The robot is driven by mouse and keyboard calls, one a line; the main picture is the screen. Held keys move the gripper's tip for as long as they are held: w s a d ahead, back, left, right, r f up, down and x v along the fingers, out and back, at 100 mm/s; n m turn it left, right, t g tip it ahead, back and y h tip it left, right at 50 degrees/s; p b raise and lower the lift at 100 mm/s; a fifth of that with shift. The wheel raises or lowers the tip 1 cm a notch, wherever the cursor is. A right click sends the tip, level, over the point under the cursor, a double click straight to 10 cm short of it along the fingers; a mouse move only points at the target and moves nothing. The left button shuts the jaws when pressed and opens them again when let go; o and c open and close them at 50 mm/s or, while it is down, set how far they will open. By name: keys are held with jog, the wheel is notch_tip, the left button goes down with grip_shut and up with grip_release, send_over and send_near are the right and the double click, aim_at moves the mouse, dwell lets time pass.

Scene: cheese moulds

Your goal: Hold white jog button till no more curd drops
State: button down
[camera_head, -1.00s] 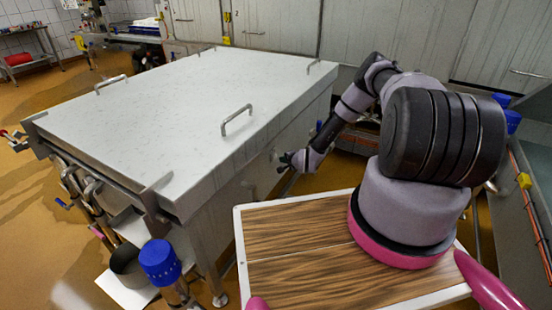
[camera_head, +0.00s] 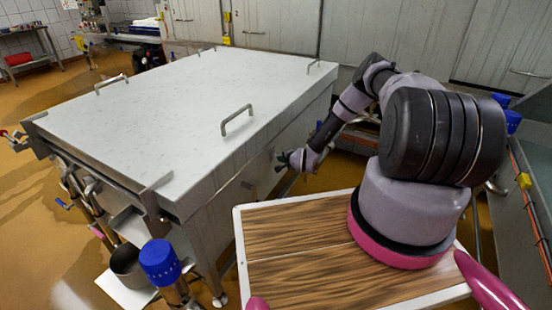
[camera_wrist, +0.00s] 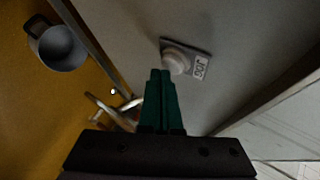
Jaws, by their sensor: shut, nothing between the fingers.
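The jog button (camera_wrist: 176,61) is a round whitish knob on a small plate marked "JOG", on a grey wall in the wrist view. My gripper (camera_wrist: 160,74) has its two green fingers together and empty. The fingertips lie just beside the button in the picture; I cannot tell whether they touch it. In the head view my gripper (camera_head: 284,159) is small, at the near right side of the big steel vat (camera_head: 180,95); the button is not clear there. A tiny white spot (camera_wrist: 113,91), perhaps a piece of curd, shows left of the fingers.
A grey pot (camera_wrist: 61,48) with a handle is over the orange floor (camera_wrist: 25,110) in the wrist view. In the head view, a blue-capped post (camera_head: 160,262) and a pot (camera_head: 126,264) stand at the vat's near corner. Metal handles rise from its lid.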

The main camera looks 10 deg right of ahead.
jog(key=shift+w+a, duration=0.25)
jog(key=shift+a, duration=0.1)
dwell(0.3)
jog(key=shift+d, duration=0.1)
dwell(3.8)
jog(key=shift+s+d, duration=0.55)
jog(key=shift+d, duration=0.05)
jog(key=shift+s+d, duration=1.65)
jog(key=shift+d, duration=0.25)
